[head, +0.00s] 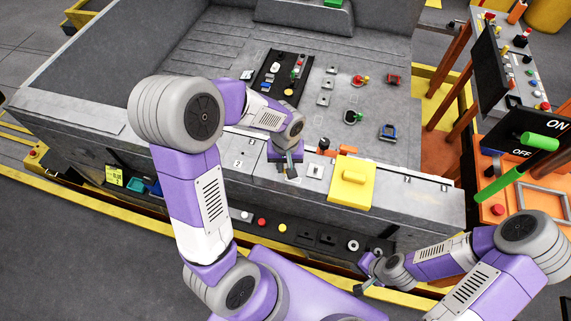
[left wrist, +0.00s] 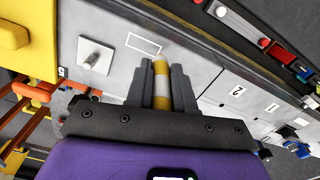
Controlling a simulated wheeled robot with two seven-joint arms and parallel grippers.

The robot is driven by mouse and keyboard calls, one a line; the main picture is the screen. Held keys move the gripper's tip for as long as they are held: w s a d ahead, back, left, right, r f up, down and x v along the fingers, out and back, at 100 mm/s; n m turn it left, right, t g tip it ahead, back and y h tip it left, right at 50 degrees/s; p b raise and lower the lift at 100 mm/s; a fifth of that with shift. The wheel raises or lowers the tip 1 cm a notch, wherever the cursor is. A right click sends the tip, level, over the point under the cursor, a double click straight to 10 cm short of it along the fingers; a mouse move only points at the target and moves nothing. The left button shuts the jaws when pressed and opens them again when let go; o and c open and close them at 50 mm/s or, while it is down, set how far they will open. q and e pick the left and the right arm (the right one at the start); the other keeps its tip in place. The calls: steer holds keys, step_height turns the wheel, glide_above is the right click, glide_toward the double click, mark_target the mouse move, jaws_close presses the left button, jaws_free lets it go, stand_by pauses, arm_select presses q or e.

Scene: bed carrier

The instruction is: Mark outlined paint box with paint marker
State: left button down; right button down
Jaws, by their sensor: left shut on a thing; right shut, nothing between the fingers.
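The paint marker (left wrist: 162,85), a yellow and white cylinder, is held between the fingers of my left gripper (left wrist: 162,92) in the left wrist view. Its far end is close to the grey surface; I cannot tell whether it touches. The outlined paint box (left wrist: 143,43), a white rectangle outline, lies just left of the marker's far end. Its inside looks plain grey. In the head view my left gripper (head: 290,168) is over the front ledge of the grey bed, and I cannot make out the outline there. My right gripper (head: 363,288) is shut and empty, low at the front right.
A yellow block (head: 352,182) and a plate with a metal peg (head: 316,171) stand right of my left gripper. A black tool panel (head: 283,75) lies behind it. An orange stand with an ON/OFF panel (head: 528,138) and green handle (head: 510,178) is at right.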

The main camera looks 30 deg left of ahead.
arm_select(q)
steer(key=shift+f+b, duration=0.55)
steer(key=shift+f, duration=0.1)
stand_by(0.4)
stand_by(1.1)
steer(key=shift+d, duration=0.1)
steer(key=shift+w+d+b, duration=0.15)
steer(key=shift+d+b, duration=0.25)
steer(key=shift+d, duration=0.35)
steer(key=shift+d, duration=0.15)
steer(key=shift+w+d, duration=0.25)
steer(key=shift+d, duration=0.4)
steer(key=shift+d, duration=0.15)
steer(key=shift+w+d+b, duration=0.2)
steer(key=shift+d+b, duration=0.1)
steer(key=shift+d, duration=0.35)
steer(key=shift+a, duration=0.15)
